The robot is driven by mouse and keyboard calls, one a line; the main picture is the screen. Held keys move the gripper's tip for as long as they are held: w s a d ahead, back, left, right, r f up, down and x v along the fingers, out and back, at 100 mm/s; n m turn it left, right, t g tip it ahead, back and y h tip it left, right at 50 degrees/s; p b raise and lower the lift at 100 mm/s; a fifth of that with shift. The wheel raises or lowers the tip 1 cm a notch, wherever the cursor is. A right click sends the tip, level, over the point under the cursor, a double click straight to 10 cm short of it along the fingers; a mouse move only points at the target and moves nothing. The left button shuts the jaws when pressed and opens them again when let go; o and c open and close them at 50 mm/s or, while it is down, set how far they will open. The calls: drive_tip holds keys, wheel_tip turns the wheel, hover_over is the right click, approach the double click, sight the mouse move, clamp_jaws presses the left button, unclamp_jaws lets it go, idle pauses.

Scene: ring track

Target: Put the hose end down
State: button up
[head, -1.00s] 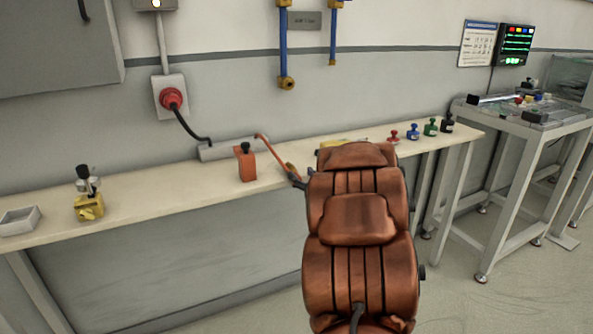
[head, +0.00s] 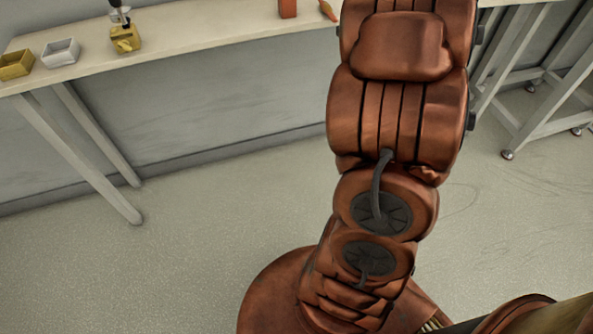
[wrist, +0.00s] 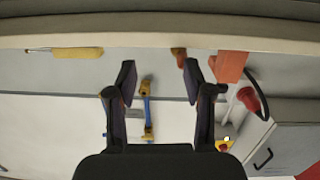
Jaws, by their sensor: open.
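My gripper (wrist: 158,78) is open in the wrist view, with a clear gap between its two dark fingers. A small orange-brown piece (wrist: 178,55), perhaps the hose end, shows at the bench edge near the tip of the right finger. I cannot tell whether the finger touches it. An orange piece also shows on the bench in the head view (head: 328,10), beside my arm and cut by the top edge. My gripper is out of the head view.
An orange block (wrist: 230,66) stands right of the fingers, with a black cable (wrist: 258,95) beyond. A yellow-handled tool (wrist: 78,53) lies left. Blue piping (wrist: 147,110) is on the wall. A yellow holder (head: 125,40) and grey tray (head: 61,52) stand on the bench (head: 190,25).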

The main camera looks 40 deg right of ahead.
drive_tip(key=s+a+f+g+y, duration=0.1)
drive_tip(key=s+a+f+g, duration=0.25)
drive_tip(key=a, duration=0.35)
drive_tip(key=s+a+f+g+y, duration=0.1)
drive_tip(key=s+a+f+g, duration=0.1)
drive_tip(key=a+g, duration=0.35)
drive_tip(key=s+a+f+g, duration=0.2)
drive_tip(key=s+a+f, duration=0.1)
drive_tip(key=a, duration=0.5)
drive_tip(key=s+a+r+n+g+y, duration=0.1)
drive_tip(key=s+a+n+g+y, duration=0.2)
drive_tip(key=s+a, duration=1.6)
drive_tip(key=g+y, duration=0.1)
drive_tip(key=g, duration=0.3)
drive_tip(key=shift+s+n+g, duration=0.2)
drive_tip(key=shift+n+g, duration=0.1)
drive_tip(key=shift+n, duration=0.1)
